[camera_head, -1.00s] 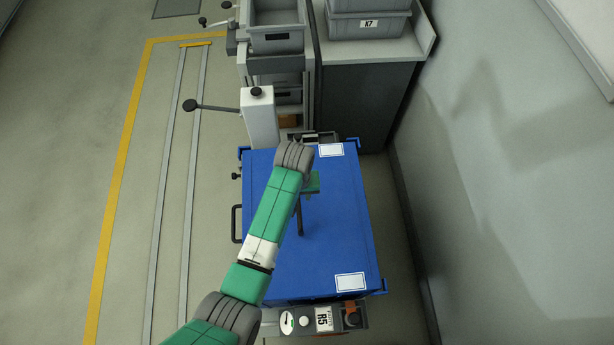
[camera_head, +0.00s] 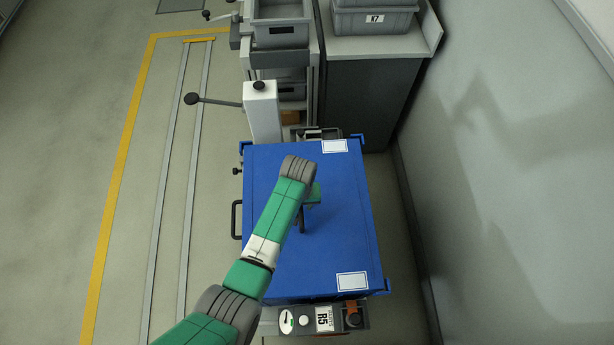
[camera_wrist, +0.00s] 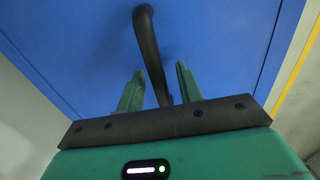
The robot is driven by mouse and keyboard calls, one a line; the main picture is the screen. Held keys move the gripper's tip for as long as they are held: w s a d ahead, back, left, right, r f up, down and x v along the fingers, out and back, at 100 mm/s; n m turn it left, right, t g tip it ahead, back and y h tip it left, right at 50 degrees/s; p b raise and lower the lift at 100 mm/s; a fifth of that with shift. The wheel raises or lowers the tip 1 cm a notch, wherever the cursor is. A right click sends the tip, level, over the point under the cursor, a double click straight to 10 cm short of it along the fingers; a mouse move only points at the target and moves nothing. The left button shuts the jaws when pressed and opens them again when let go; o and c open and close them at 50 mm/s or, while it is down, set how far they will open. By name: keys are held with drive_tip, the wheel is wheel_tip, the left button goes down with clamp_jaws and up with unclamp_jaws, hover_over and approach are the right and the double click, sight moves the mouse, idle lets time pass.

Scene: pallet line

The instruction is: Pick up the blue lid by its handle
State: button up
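The blue lid (camera_head: 335,240) lies flat on top of a box and fills most of the wrist view (camera_wrist: 220,45). Its dark bar handle (camera_head: 301,222) stands up near the middle of the lid, partly hidden by my arm in the head view. In the wrist view the handle (camera_wrist: 147,45) runs down between the two green fingers. My gripper (camera_wrist: 157,85) is open, with one finger on each side of the handle and a visible gap to each. Whether the fingertips touch the lid cannot be told.
A grey control panel (camera_head: 325,319) sits at the box's near edge. A white post (camera_head: 262,112) with a lever stands behind it. Grey bins (camera_head: 282,30) and a counter (camera_head: 385,45) are at the back. A wall (camera_head: 500,180) is close on the right; floor (camera_head: 90,130) is clear on the left.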

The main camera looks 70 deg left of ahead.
clamp_jaws()
drive_tip(key=shift+r, duration=0.1)
idle(1.2)
